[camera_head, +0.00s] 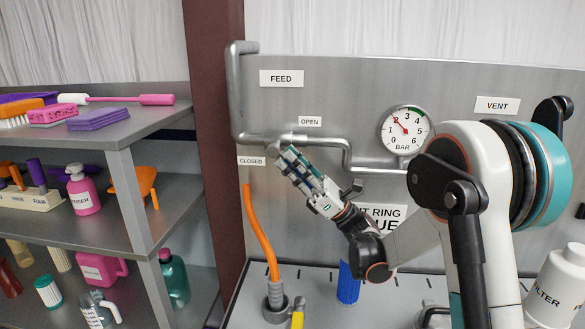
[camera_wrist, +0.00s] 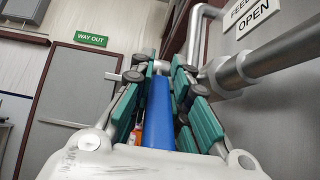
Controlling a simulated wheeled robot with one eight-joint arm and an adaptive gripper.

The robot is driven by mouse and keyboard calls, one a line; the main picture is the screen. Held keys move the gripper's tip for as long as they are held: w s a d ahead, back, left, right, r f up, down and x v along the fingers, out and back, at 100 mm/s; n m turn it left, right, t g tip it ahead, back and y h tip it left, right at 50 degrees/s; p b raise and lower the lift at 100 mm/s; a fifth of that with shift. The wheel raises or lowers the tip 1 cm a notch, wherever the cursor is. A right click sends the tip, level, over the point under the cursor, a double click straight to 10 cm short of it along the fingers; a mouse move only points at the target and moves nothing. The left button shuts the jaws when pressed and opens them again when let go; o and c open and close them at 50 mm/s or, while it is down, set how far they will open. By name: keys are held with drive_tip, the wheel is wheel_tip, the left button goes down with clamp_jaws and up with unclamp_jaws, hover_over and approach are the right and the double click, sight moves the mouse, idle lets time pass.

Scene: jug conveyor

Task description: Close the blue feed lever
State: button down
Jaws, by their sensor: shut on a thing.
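The blue feed lever (camera_wrist: 158,115) lies lengthwise between the two teal-padded fingers of my gripper (camera_wrist: 158,68) in the wrist view. My gripper is shut on it. In the head view my gripper (camera_head: 297,165) is at the grey feed pipe (camera_head: 325,141), below the OPEN label (camera_head: 310,121) and right of the CLOSED label (camera_head: 251,161). The fingers point up and left and hide most of the lever there. The FEED sign (camera_head: 281,78) is above on the grey panel.
A pressure gauge (camera_head: 404,130) reads near 2 bar. A black vent lever (camera_head: 553,112) is at the far right. An orange hose (camera_head: 262,235) rises at the panel's left. A blue cylinder (camera_head: 348,284) stands below my gripper. Shelves with cleaning goods (camera_head: 80,240) fill the left.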

idle(0.4)
drive_tip(key=c, duration=1.5)
unclamp_jaws()
drive_tip(key=shift+d+f, duration=0.1)
drive_tip(key=shift+d+f, duration=0.25)
drive_tip(key=v, duration=0.2)
drive_tip(key=shift+d+f, duration=0.1)
drive_tip(key=shift+d, duration=0.25)
drive_tip(key=d, duration=0.3)
drive_tip(key=s+d, duration=0.1)
drive_tip(key=d, duration=0.3)
drive_tip(key=s+d, duration=0.1)
drive_tip(key=d, duration=0.3)
drive_tip(key=shift+s, duration=0.2)
drive_tip(key=shift+c, duration=0.7)
